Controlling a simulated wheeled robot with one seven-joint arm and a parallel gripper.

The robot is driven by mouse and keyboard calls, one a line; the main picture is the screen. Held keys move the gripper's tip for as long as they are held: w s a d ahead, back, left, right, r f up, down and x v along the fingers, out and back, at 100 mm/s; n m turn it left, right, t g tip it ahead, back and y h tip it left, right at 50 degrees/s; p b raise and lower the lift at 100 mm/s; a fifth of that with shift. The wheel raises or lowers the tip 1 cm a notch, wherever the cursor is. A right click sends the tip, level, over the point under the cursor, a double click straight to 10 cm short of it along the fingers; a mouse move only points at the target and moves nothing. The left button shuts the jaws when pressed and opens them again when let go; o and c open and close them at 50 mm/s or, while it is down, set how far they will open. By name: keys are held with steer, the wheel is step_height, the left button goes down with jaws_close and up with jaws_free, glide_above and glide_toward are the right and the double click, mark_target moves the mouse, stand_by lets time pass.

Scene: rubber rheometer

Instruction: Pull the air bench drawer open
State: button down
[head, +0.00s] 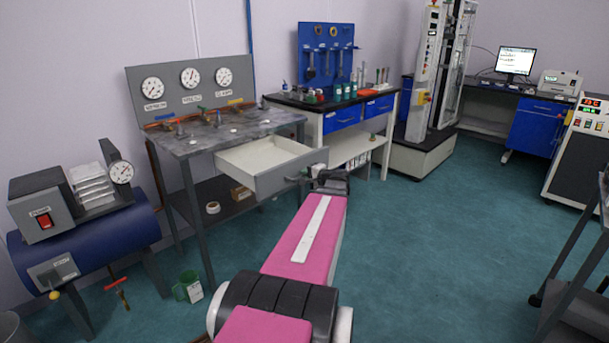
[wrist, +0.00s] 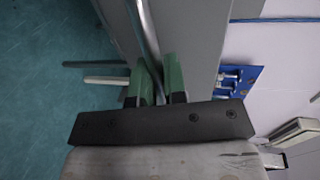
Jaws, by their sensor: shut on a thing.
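The air bench (head: 185,146) is a grey-topped metal table with a gauge panel at its back. Its drawer (head: 272,183) is pulled well out toward me, and its pale inside shows empty. My gripper (head: 318,178) is at the drawer's front face, with my pink arm reaching up to it. In the wrist view, my green-padded fingers (wrist: 160,82) are shut on the metal handle bar (wrist: 147,32) of the drawer. The grey drawer front (wrist: 195,45) is close beside them. The handle is partly hidden by my gripper in the head view.
A blue-drawered bench (head: 343,118) stands behind the drawer. Open teal floor (head: 430,230) lies to the right, bounded by a dark-framed cart (head: 575,290).

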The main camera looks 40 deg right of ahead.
steer(key=c, duration=1.2)
jaws_free()
steer(key=v, duration=1)
steer(key=shift+s, duration=0.4)
steer(key=shift+d, duration=0.1)
